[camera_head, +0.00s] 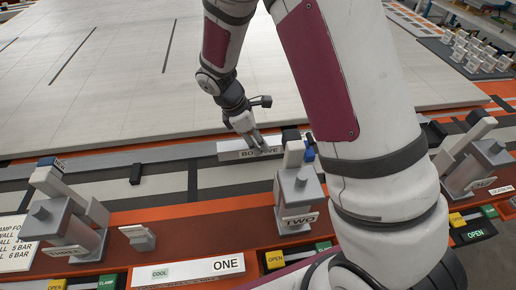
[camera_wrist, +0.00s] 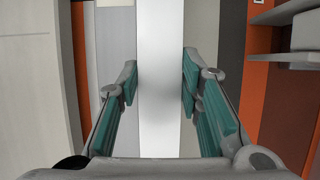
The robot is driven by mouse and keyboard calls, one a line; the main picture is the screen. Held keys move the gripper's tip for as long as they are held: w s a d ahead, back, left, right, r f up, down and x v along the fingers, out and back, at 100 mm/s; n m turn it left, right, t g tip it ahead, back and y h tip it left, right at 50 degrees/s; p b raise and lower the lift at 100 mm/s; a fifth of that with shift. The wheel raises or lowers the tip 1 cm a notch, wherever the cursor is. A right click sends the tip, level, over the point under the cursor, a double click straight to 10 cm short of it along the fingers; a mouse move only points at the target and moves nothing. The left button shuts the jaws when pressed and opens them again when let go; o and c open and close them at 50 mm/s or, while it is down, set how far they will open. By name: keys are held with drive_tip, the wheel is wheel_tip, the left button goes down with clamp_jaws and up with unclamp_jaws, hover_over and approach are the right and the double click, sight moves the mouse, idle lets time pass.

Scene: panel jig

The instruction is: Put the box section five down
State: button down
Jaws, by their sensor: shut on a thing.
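The box section five (camera_head: 232,155) is a pale metal bar with a partly covered label on its side. It lies along the near edge of the large pale panel (camera_head: 110,75) in the head view. My gripper (camera_head: 258,150) points down onto it and is shut on it, its fingers covering part of the label. In the wrist view the bar (camera_wrist: 161,130) runs between the two teal-padded fingers (camera_wrist: 159,85). I cannot tell whether the bar rests on the surface below or hangs just above it.
Grey clamps stand along the orange near rail: the one marked TWO (camera_head: 297,190), one at the left (camera_head: 68,212) and one at the right (camera_head: 472,165).

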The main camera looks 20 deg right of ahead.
drive_tip(key=shift+f, duration=1.75)
drive_tip(key=c, duration=1.1)
unclamp_jaws()
drive_tip(key=shift+f, duration=0.1)
